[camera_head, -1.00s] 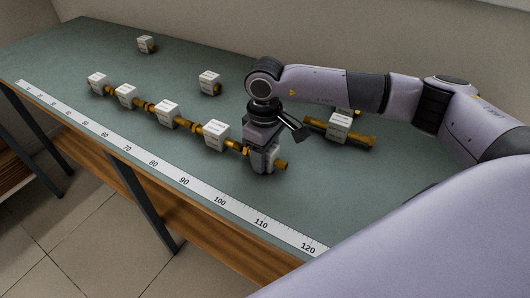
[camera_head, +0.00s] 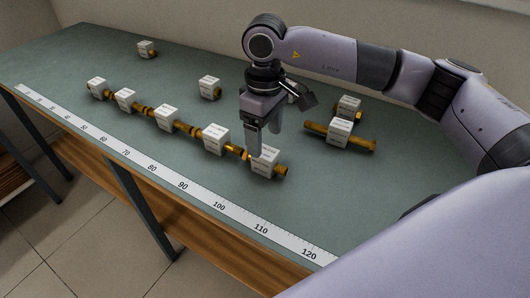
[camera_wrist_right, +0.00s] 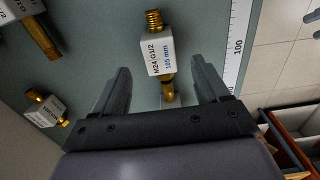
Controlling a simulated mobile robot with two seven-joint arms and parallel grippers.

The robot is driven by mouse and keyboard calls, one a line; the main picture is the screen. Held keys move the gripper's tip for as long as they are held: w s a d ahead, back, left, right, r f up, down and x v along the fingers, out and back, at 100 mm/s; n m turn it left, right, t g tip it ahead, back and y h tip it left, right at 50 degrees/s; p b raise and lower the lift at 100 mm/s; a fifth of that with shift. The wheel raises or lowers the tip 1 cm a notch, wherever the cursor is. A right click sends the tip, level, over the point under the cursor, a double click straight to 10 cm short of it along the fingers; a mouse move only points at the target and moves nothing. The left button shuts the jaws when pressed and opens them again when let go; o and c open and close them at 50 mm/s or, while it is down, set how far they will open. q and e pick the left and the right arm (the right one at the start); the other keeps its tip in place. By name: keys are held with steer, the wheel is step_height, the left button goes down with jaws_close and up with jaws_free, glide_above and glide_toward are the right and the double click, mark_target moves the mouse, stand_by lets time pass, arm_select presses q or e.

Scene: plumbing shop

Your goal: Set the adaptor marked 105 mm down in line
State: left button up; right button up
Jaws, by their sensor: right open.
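The adaptor marked 105 mm, a white labelled block with brass ends (camera_head: 265,162), lies on the green bench top at the near right end of a row of similar pieces. Its label, "M24 G1/2 105 mm", reads clearly in the right wrist view (camera_wrist_right: 158,54). Its brass end lies close to the neighbouring piece (camera_head: 216,137); I cannot tell whether they touch. My right gripper (camera_head: 266,144) is open and empty, above the adaptor, with its fingers pointing down. In the right wrist view the adaptor shows between the two spread fingers. My left gripper is not in view.
A ruler strip (camera_head: 184,186) runs along the front edge of the bench (camera_head: 120,60). Two loose pieces lie behind the row, a small one (camera_head: 147,49) and another (camera_head: 209,87). A long brass piece (camera_head: 340,132) and another block (camera_head: 350,106) lie right of the gripper.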

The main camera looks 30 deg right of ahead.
mark_target(265, 152)
steer(key=shift+r, duration=2.25)
steer(key=shift+s, duration=0.1)
